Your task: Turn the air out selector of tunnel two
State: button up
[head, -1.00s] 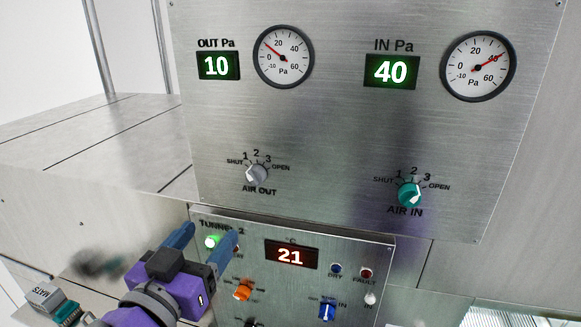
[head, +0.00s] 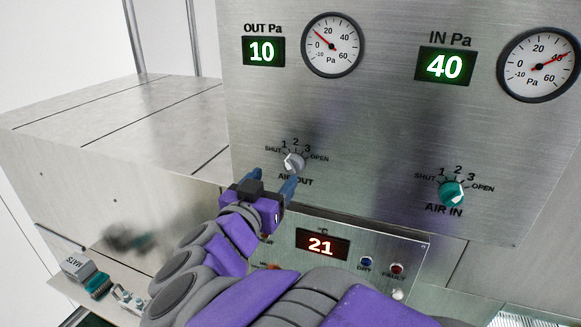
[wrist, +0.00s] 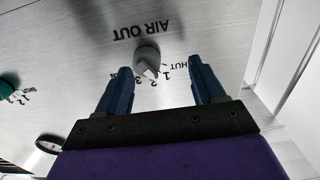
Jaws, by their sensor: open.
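The air out selector (head: 293,163) is a small grey knob with a pale pointer, on the upper steel panel. Its dial reads SHUT, 1, 2, 3, OPEN; I cannot tell its exact setting. My gripper (head: 273,179) is open and empty, its blue fingers just below and left of the knob, overlapping the AIR OUT label. In the wrist view the knob (wrist: 147,58) appears upside down, between the fingers' lines and nearer the left fingertip. It lies around the fingertips' level; I cannot tell whether they touch it.
The teal air in knob (head: 452,193) is to the right on the same panel. The lower panel (head: 398,250) with the red 21 display (head: 323,244) is partly hidden by my arm. A steel ledge (head: 120,110) lies to the left.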

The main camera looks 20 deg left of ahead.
aim_at(289, 171)
jog(key=w+d, duration=0.1)
jog(key=w+d+r, duration=0.1)
jog(key=shift+w+d, duration=0.2)
jog(key=shift+d, duration=0.1)
jog(key=shift+w+d+f, duration=0.1)
jog(key=shift+w+d, duration=0.25)
jog(key=shift+w, duration=0.2)
jog(key=shift+w+d+f, duration=0.1)
jog(key=shift+w+d, duration=0.25)
jog(key=shift+w, duration=0.2)
jog(key=shift+a, duration=0.35)
jog(key=shift+c, duration=0.3)
jog(key=shift+s+a+f, duration=0.15)
jog(key=shift+a, duration=0.65)
jog(key=c, duration=0.4)
jog(key=shift+d, duration=0.4)
jog(key=c, duration=0.6)
